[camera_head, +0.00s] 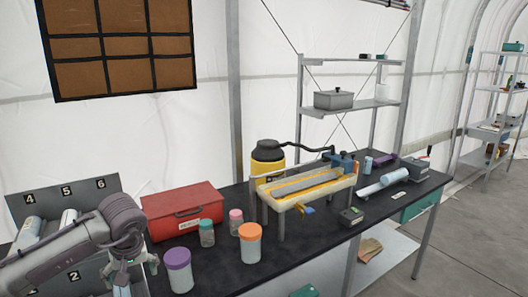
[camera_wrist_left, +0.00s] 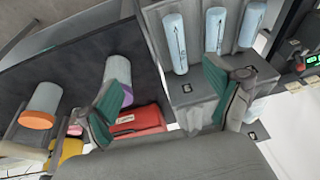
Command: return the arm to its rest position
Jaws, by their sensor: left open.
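My left arm reaches in from the lower left in the head view, and my left gripper (camera_head: 137,266) is in front of the numbered rack (camera_head: 80,190), beside the purple-lidded jar. In the left wrist view the two green-padded fingers of my left gripper (camera_wrist_left: 165,95) are spread wide with nothing held between them. The rack's pale blue cylinders (camera_wrist_left: 174,42) and the red toolbox (camera_wrist_left: 138,120) show beyond the fingers. The arm hides part of the rack in the head view. My right gripper is not in view.
The black table (camera_head: 325,234) holds a red toolbox (camera_head: 183,210), a purple-lidded jar (camera_head: 179,270), an orange-lidded jar (camera_head: 250,243), two smaller jars and a yellow-framed device (camera_head: 305,187). A metal shelf (camera_head: 350,106) stands behind. The floor at the right (camera_head: 480,230) is clear.

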